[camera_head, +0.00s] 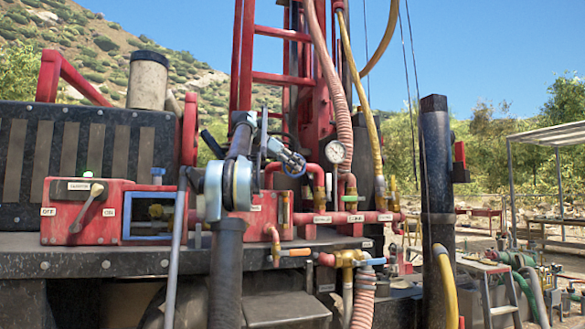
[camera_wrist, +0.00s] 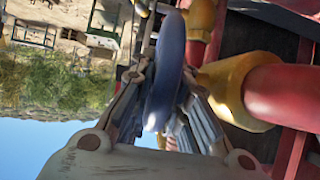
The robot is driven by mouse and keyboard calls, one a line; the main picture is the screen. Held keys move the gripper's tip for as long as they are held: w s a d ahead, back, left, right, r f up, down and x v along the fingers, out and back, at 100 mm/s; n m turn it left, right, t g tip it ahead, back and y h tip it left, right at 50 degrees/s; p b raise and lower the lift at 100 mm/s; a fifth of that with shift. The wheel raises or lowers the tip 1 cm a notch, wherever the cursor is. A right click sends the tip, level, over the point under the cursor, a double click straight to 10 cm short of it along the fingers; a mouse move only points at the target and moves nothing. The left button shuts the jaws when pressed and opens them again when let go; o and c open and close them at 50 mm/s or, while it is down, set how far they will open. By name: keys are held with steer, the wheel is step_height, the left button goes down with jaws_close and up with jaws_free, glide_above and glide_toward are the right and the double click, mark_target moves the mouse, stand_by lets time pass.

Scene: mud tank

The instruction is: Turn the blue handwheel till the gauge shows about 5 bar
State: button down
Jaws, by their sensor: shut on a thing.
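The blue handwheel (camera_wrist: 168,68) stands edge-on in the wrist view, with its rim between my two fingers. My gripper (camera_wrist: 165,100) is shut on this rim, one finger on each side. In the head view my gripper (camera_head: 291,157) reaches in at the red pipework, and the blue handwheel (camera_head: 296,168) shows only in small part there. The round white gauge (camera_head: 334,152) is just to the right of my gripper, in front of the ribbed hose. Its needle is too small to read.
A red pipe with a brass fitting (camera_wrist: 232,88) lies close beside the wheel in the wrist view. A red control box (camera_head: 88,212) with a lever is at left. A dark post (camera_head: 437,170) stands at right. Hoses hang above the gauge.

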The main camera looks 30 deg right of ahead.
steer(key=shift+w+d+y, duration=0.1)
steer(key=shift+y, duration=0.5)
steer(key=shift+f, duration=0.1)
steer(key=c, duration=1.8)
jaws_free()
steer(key=shift+w, duration=0.1)
steer(key=v, duration=0.7)
steer(key=shift+r, duration=0.25)
